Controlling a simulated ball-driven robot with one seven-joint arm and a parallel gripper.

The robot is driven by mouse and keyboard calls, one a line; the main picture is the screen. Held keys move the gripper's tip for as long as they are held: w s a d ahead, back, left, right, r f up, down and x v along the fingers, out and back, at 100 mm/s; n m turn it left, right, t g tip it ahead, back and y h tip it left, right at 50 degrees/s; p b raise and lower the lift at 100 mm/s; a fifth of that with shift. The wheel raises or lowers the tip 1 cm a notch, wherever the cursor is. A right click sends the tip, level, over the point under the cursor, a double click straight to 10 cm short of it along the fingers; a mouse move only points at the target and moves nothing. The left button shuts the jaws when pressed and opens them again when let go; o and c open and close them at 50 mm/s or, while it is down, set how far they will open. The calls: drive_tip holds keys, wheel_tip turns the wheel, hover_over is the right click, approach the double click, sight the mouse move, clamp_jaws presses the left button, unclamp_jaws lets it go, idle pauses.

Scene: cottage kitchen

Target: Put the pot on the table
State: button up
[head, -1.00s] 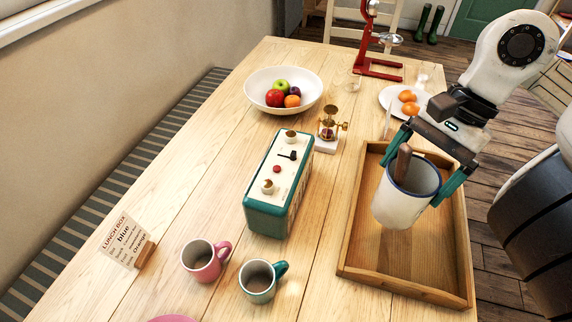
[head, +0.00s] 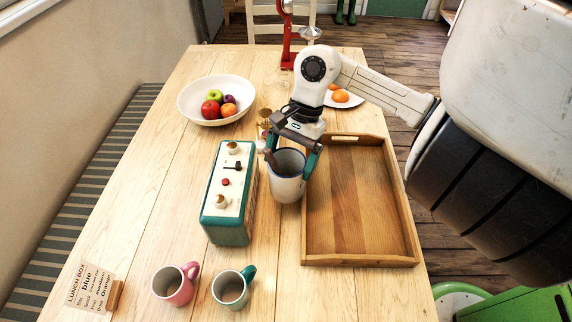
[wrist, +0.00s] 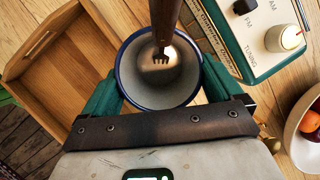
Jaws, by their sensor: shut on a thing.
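In the wrist view the pot (wrist: 140,85) fills the space between the fingers.
The wooden tray (head: 400,215) is empty, right of the pot. The teal radio (head: 226,234) stands close on the left. Pink (head: 172,289) and teal (head: 230,290) mugs stand at the front. A fruit bowl (head: 190,105) is at back left. The table front is clear right of the mugs.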

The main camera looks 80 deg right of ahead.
sight(286, 169)
drive_tip(key=shift+w+d+f, duration=0.1)
drive_tip(key=shift+w+f, duration=0.1)
drive_tip(key=f, duration=0.3)
drive_tip(key=shift+w+d, duration=0.1)
drive_tip(key=shift+w, duration=0.15)
drive_tip(key=shift+f, duration=0.4)
drive_tip(key=shift+f, duration=0.15)
drive_tip(key=o, duration=1.7)
drive_tip(key=shift+c, duration=0.2)
